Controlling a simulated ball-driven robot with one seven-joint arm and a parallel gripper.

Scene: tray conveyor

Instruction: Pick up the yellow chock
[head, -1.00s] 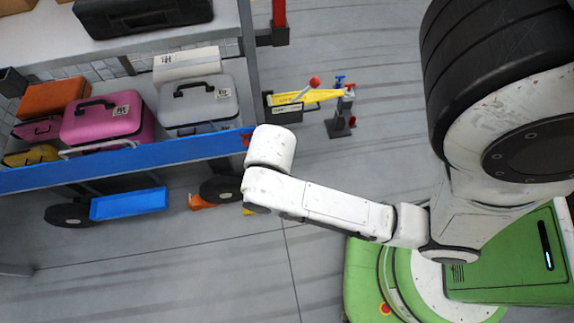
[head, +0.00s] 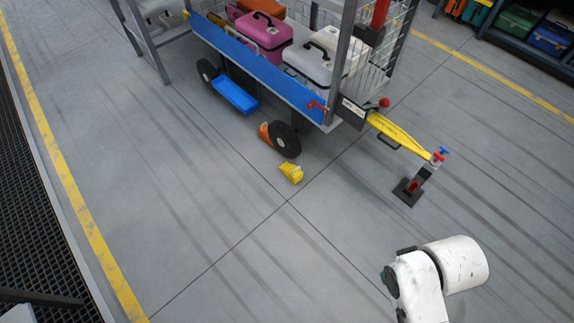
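The yellow chock (head: 291,172) lies on the grey floor in the head view, just in front of the cart's near black wheel (head: 285,139). It is small and seen from above, with clear floor between it and the wheel. An orange chock (head: 265,132) sits against the other side of that wheel, partly hidden by it. My white arm shows at the lower right, well apart from the yellow chock. The fingers of my gripper do not show in the head view.
The cart, with a blue side rail (head: 255,62), carries several cases. Its yellow tow bar (head: 400,134) reaches right to a dark stand (head: 412,188). A blue tray (head: 234,96) hangs below the cart. The floor in front of the chock is clear.

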